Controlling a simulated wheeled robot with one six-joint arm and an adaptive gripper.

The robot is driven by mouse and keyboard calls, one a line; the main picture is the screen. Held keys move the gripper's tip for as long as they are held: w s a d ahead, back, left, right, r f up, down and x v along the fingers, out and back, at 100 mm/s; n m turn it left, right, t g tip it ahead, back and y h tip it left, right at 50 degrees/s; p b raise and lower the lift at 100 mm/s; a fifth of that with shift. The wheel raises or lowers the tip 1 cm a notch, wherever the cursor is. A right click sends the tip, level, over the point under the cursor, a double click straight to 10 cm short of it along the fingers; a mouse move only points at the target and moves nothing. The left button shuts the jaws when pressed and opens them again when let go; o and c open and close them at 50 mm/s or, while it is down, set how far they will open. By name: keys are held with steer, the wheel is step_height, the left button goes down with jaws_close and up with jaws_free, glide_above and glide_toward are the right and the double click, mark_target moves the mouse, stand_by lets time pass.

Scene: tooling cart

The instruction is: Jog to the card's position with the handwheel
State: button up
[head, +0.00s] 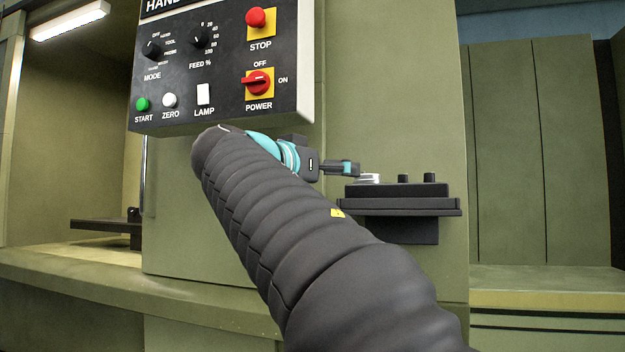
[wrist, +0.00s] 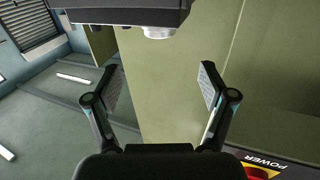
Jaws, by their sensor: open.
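The handwheel appears to be the silver round piece (head: 369,178) at the left end of a small black box (head: 420,190) on a black shelf. It also shows at the top middle of the wrist view (wrist: 158,32), under the dark box edge. My gripper (head: 352,168) is beside and slightly above it in the head view. In the wrist view my gripper (wrist: 158,76) has its two fingers spread, with nothing between them. The silver piece lies beyond the fingertips, roughly centred between them. No card can be made out in either view.
The control panel (head: 215,60) with knobs, buttons and a red power switch (head: 257,83) hangs above and left of my gripper. Two black knobs (head: 403,178) stand right of the silver piece. The black shelf edge (head: 405,206) juts out below.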

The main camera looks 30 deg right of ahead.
mark_target(362, 176)
steer(key=p+x, duration=0.1)
steer(key=x, duration=1.2)
steer(key=shift+w+d+f, duration=0.1)
steer(key=shift+d, duration=0.15)
steer(key=c, duration=1.2)
steer(key=shift+f+t, duration=0.1)
steer(key=shift+t, duration=0.2)
